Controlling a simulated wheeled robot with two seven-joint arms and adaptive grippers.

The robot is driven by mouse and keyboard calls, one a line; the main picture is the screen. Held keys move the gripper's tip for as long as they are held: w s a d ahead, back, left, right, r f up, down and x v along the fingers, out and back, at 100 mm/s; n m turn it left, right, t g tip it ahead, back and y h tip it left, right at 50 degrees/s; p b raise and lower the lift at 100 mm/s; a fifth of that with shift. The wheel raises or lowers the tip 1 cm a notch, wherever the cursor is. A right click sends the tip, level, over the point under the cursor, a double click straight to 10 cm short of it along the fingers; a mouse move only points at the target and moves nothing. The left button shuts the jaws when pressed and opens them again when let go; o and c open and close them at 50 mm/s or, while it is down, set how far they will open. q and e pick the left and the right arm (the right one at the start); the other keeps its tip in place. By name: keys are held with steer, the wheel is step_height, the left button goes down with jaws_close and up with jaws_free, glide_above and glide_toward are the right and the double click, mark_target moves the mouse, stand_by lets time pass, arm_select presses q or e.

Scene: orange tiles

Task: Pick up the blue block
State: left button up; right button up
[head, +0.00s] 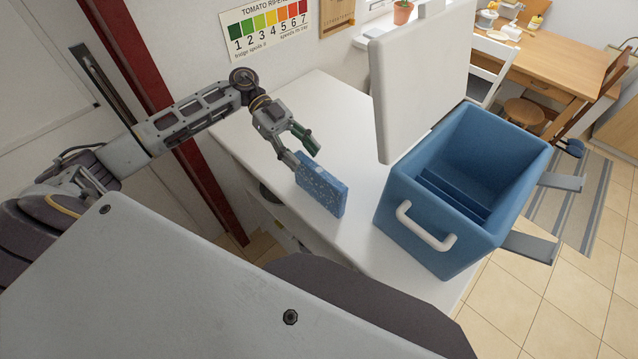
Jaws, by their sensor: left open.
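The blue block (322,186) is a flat, speckled slab standing on edge on the white counter, left of the blue box. My left gripper (298,148) is open at the block's upper left end. One finger is close to the block's top left corner, and the other, greenish finger is above and behind it. I cannot tell whether the near finger touches the block. My right gripper is not in view.
A blue cooler box (431,205) with a white handle stands open on the white counter (357,124), its white lid (420,85) raised. A red post (165,100) is at left. Free counter lies behind the block.

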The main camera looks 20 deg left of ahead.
mark_target(314, 166)
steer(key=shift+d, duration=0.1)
arm_select(q)
steer(key=shift+d, duration=0.15)
steer(key=shift+s+d+f+p, duration=0.2)
steer(key=shift+s+d+p, duration=0.1)
steer(key=shift+d, duration=0.25)
steer(key=x, duration=0.2)
steer(key=shift+d+f+p, duration=0.1)
steer(key=shift+d+p, duration=0.2)
steer(key=shift+d, duration=0.1)
steer(key=shift+s+d+f, duration=0.1)
steer(key=shift+d+f, duration=0.05)
steer(key=shift+d, duration=0.1)
steer(key=shift+d+f, duration=0.1)
steer(key=shift+c, duration=0.6)
jaws_close()
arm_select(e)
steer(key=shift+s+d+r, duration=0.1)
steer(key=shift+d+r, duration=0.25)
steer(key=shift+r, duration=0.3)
